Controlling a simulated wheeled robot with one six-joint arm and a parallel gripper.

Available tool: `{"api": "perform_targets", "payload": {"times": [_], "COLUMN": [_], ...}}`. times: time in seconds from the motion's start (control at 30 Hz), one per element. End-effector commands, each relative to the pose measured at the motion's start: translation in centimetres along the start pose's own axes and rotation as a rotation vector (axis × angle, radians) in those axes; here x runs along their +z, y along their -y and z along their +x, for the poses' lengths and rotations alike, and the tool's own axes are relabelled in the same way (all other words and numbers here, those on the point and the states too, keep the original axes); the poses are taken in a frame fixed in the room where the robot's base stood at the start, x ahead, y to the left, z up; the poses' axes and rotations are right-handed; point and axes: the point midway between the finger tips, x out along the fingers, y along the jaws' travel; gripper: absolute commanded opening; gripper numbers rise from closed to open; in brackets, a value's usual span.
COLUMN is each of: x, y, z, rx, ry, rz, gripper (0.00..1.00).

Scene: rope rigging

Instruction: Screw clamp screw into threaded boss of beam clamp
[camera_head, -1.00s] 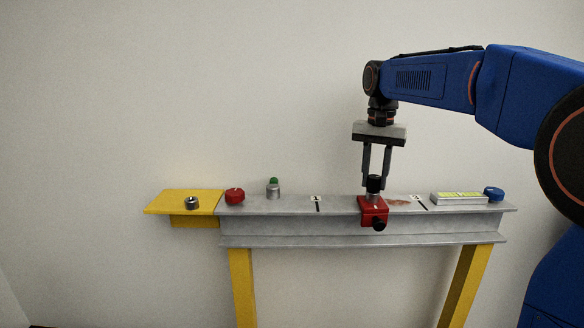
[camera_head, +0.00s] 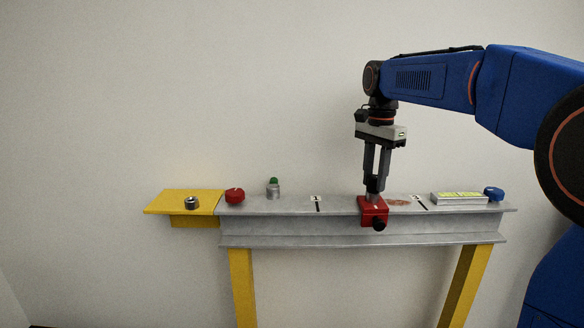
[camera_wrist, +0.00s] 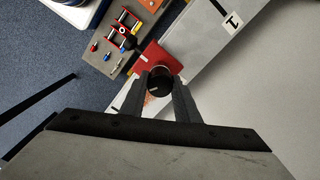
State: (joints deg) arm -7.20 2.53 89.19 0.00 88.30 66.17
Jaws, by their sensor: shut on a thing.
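The red beam clamp (camera_head: 369,210) sits on the grey steel beam, right of its middle, with a black knob (camera_head: 379,223) on its front face. The clamp screw stands upright at the clamp's top; its black round head (camera_wrist: 160,81) shows in the wrist view, and its grey lower part (camera_head: 373,198) shows just above the clamp in the head view. My gripper (camera_head: 375,182) points straight down and is shut on the screw's head, one finger on each side. The red clamp also shows beyond the head in the wrist view (camera_wrist: 154,57). The thread inside the boss is hidden.
The beam (camera_head: 290,226) also bears a red knob (camera_head: 235,195), a grey cylinder with a green top (camera_head: 273,188), a level-like bar (camera_head: 459,198) and a blue knob (camera_head: 494,193). A yellow shelf (camera_head: 160,203) with a metal ring (camera_head: 192,202) adjoins at left.

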Motion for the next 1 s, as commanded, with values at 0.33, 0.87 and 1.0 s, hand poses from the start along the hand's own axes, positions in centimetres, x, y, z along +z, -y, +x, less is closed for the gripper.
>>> {"api": "perform_targets", "payload": {"times": [0.33, 0.87, 1.0], "x": [-0.01, -0.02, -0.02], "y": [0.02, 0.02, 0.02], "z": [-0.06, -0.09, -0.1], "rx": [-0.002, -0.002, -0.003], "ry": [-0.001, 0.0, 0.0], "rz": [0.023, 0.485, 0.541], "gripper": [0.0, 0.0, 0.0]}}
